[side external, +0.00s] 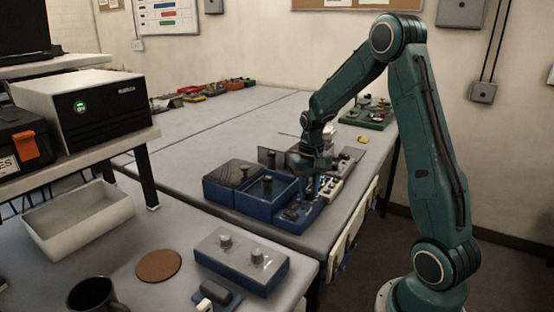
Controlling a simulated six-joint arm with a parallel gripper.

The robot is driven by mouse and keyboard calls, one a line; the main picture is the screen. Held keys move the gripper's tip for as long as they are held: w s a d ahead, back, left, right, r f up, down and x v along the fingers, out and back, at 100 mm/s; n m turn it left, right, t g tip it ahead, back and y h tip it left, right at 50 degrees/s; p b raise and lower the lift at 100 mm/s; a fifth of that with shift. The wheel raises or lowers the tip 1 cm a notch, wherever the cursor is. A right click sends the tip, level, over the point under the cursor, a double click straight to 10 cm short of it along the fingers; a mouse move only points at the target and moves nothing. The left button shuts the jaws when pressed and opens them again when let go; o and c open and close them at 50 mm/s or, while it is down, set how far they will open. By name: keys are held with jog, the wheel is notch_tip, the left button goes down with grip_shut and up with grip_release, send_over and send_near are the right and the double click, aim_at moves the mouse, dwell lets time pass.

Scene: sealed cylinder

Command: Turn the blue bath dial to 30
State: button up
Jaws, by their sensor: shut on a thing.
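A blue bath (239,187) stands on the grey table near its front edge, with an open compartment and a dark-topped section at its left. Its lower control part (303,213) faces the front right. My gripper (316,180) points down over the right side of the bath, at the control part. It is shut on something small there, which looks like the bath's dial. The dial and its numbers are too small and too covered by the gripper to read.
A blue box with two knobs (241,259), a brown coaster (159,265), a dark mug (92,296) and a white tray (78,217) are on the nearer table. A green board (367,116) lies behind my arm. The table's middle is clear.

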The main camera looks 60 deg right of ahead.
aim_at(308, 192)
jog(key=m, duration=0.4)
jog(key=shift+m, duration=0.3)
jog(key=m, duration=0.3)
jog(key=shift+w, duration=0.1)
jog(key=shift+m, duration=0.4)
jog(key=o, duration=1)
notch_tip(308, 192, up, 14)
jog(key=shift+a, duration=0.1)
